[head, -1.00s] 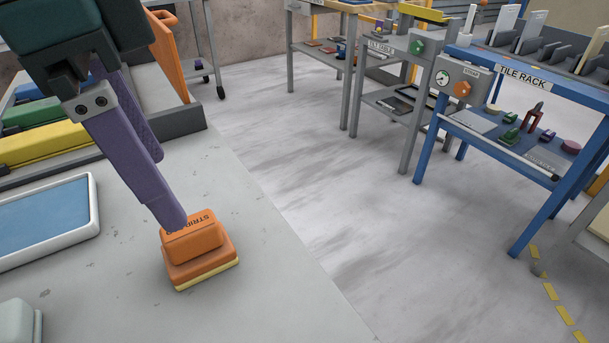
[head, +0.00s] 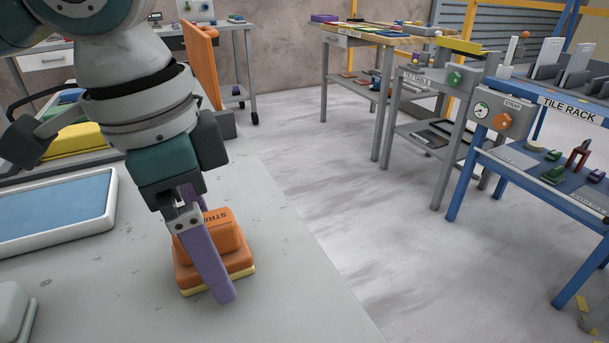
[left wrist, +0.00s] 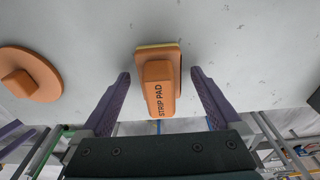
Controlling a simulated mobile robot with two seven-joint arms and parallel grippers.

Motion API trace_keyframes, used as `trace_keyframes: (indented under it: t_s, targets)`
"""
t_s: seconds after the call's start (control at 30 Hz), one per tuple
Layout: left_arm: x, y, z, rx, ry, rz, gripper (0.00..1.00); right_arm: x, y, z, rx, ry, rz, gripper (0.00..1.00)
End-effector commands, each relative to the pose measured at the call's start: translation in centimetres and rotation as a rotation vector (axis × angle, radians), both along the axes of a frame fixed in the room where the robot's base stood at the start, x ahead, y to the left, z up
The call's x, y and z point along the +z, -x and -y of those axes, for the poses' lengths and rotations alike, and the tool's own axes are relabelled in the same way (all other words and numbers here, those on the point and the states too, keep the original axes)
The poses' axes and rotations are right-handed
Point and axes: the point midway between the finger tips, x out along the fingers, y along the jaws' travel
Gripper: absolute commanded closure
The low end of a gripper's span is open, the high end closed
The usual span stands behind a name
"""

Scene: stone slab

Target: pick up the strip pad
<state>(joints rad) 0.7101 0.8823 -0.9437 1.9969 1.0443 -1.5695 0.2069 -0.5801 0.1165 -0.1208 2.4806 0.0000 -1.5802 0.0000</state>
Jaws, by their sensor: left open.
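The strip pad (head: 213,240) is an orange block with a raised grip and a yellowish bottom layer, lying on the grey stone slab (head: 285,290). My left gripper (head: 212,252) is open around it. One purple finger crosses in front of the pad; the other is partly hidden behind it. In the left wrist view the strip pad (left wrist: 160,88), lettered STRIP PAD, lies between the two spread fingers of my left gripper (left wrist: 160,74), with a gap on each side. My right gripper is not in view.
A blue-topped white tray (head: 55,212) lies left of the pad. A pale object (head: 12,312) is at the lower left. An orange disc with a knob (left wrist: 30,75) lies left in the wrist view. The blue tile rack (head: 560,110) stands across the floor at right.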

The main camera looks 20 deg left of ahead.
Motion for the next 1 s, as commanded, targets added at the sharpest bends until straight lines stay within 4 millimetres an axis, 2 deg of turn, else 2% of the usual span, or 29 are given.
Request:
trace_keyframes:
  t_s: [0.2,1.0]
  targets:
    - [0.01,-0.01,0.02,0.000,0.001,0.001,0.05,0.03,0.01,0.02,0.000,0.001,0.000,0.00]
    - [0.04,-0.01,0.03,0.000,0.001,0.001,0.95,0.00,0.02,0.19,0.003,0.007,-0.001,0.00]
